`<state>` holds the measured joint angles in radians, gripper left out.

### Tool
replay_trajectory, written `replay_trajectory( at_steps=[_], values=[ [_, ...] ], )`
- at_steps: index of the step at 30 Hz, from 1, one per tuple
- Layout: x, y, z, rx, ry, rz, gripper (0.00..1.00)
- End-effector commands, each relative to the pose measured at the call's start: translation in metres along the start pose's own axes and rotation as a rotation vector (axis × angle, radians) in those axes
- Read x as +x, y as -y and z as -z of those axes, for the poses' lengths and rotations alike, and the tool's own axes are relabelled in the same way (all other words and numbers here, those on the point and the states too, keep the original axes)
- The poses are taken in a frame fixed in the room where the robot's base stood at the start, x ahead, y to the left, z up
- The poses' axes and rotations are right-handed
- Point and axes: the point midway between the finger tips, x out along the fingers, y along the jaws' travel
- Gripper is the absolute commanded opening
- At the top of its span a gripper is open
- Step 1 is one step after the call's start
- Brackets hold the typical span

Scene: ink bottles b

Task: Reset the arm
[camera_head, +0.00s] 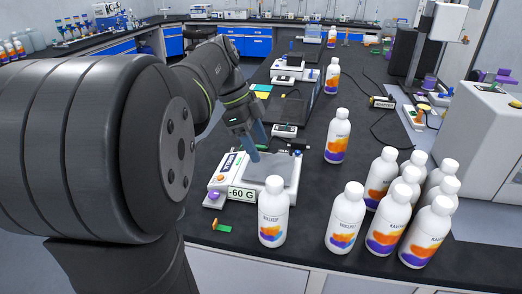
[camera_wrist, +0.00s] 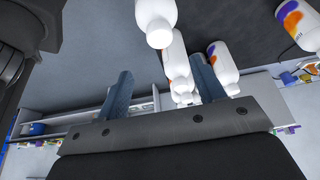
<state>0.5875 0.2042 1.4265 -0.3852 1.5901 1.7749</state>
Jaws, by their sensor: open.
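My gripper (camera_head: 255,142) hangs above the back edge of the balance in the head view, and nothing is held in it. In the wrist view its two blue-grey fingers (camera_wrist: 164,90) stand wide apart, with white bottles showing beyond them. The balance (camera_head: 264,168) reads "-60 G" and its plate is bare. A white bottle with an orange and purple label (camera_head: 273,212) stands in front of the balance. Another such bottle (camera_head: 338,137) stands to the right of the balance, apart from my gripper.
Several bottles (camera_head: 405,214) stand in a cluster at the front right, with one (camera_head: 345,218) a little left of them. A white machine (camera_head: 489,150) stands at the right edge. Cables lie on the bench at the back right.

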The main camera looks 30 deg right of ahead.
Motion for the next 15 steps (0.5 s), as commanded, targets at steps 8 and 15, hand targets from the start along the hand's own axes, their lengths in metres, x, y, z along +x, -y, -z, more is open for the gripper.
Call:
replay_trajectory(
  at_steps=[8, 15],
  values=[
    [0.000, 0.000, 0.000, 0.000, 0.000, 0.000, 0.62],
    [0.019, 0.000, 0.001, 0.001, -0.001, -0.004, 0.62]
  ],
)
